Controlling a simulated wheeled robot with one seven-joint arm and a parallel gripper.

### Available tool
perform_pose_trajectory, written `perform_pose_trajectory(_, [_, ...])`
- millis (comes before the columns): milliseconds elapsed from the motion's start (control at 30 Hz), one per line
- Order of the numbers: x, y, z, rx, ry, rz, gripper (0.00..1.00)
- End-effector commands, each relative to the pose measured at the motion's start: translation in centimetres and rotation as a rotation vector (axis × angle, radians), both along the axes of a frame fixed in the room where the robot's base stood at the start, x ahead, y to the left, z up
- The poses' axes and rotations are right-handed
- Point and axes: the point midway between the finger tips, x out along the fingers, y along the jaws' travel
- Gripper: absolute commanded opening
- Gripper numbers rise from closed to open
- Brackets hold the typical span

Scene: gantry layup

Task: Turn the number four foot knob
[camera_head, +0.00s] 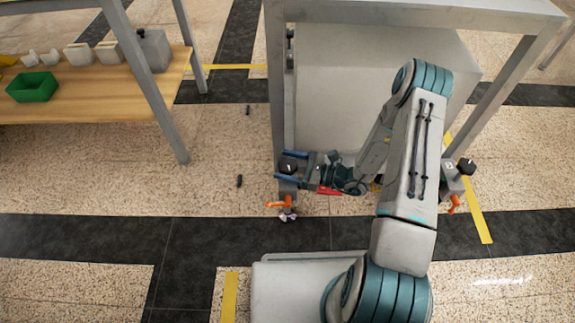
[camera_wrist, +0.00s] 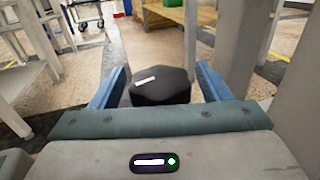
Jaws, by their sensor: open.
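A black knob (camera_head: 288,168) tops the left front foot of the grey gantry frame. In the wrist view the same knob (camera_wrist: 160,92) looks many-sided, with a white bar on its top. My gripper (camera_head: 289,165) is open, its two blue fingers on either side of this knob. In the wrist view the knob stands between the fingertips (camera_wrist: 159,86), with a visible gap on each side. I cannot read a number on this foot. A second black knob (camera_head: 466,166) stands on the right front foot, beside a small pale label too small to read surely.
Orange levers (camera_head: 280,204) (camera_head: 454,203) stick out low on both feet. The frame's leg (camera_head: 275,90) rises close behind the left knob. A wooden shelf (camera_head: 90,98) with a green bin (camera_head: 32,87) stands left. Small dark items lie on the otherwise clear floor between.

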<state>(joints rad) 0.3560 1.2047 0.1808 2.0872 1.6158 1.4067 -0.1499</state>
Motion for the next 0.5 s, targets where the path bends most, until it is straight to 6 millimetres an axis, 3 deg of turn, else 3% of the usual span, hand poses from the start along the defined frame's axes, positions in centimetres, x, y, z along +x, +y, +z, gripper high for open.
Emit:
perform_pose_trajectory(67, [-0.01, -0.01, 0.01, 0.0, 0.0, 0.0, 0.71])
perform_pose_trajectory(233, [-0.02, -0.02, 0.0, 0.0, 0.0, 0.001, 0.26])
perform_pose_trajectory(500, [-0.05, -0.02, 0.06, 0.001, 0.001, -0.013, 0.26])
